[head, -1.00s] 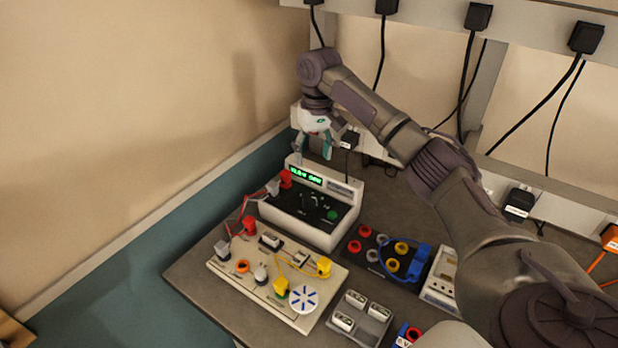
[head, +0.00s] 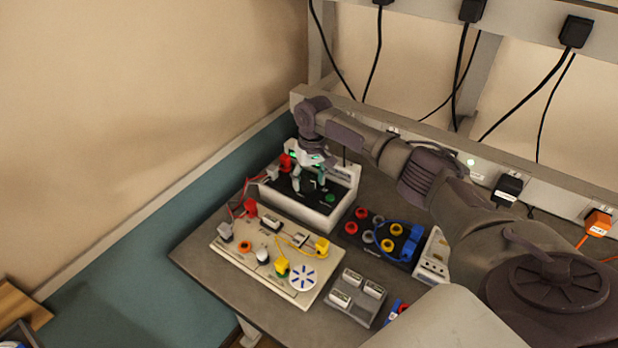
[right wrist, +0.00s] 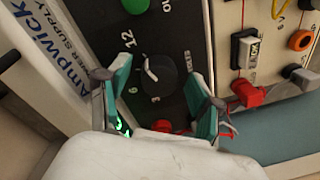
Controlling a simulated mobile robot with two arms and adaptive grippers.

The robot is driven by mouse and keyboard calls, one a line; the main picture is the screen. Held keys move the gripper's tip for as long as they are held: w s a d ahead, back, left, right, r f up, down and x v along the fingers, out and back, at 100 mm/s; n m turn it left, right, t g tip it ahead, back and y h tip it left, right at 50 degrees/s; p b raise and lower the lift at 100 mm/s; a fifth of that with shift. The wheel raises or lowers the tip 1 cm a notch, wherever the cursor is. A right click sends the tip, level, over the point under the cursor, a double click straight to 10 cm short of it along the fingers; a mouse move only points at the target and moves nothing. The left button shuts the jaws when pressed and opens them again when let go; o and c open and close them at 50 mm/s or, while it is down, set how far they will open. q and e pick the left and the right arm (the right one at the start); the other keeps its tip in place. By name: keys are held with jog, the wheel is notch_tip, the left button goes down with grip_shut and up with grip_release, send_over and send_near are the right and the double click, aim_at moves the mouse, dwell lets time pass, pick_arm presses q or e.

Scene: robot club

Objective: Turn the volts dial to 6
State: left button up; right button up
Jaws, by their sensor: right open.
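The volts dial (right wrist: 160,78) is a dark round knob with a white pointer on the black panel of the white power supply (head: 329,215). In the right wrist view its pointer tilts toward the upper left. Small numbers ring it, but I cannot tell surely which one it points at. My right gripper (right wrist: 163,88) is open, with one teal finger on each side of the dial and visible gaps between. In the head view my right gripper (head: 309,183) is low over the panel and hides the dial and most of the green display. My left gripper is out of view.
A green button (right wrist: 134,5) sits beside the dial. Red plugs and leads run from the supply to a cream circuit board (head: 232,259). A black socket block (head: 354,244) and a grey tray (head: 352,310) stand to the right. The wall is close on the left.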

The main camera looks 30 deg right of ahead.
jog(key=c, duration=1.1)
jog(key=shift+c, duration=0.2)
jog(key=n, duration=0.4)
jog(key=shift+p, duration=0.35)
jog(key=n, duration=0.4)
jog(key=shift+w+d+n, duration=0.1)
jog(key=shift+w+n, duration=0.05)
jog(key=shift+n, duration=0.15)
jog(key=n, duration=0.4)
jog(key=shift+g, duration=0.3)
jog(key=shift+w+r+n, duration=0.1)
jog(key=shift+n, duration=2.4)
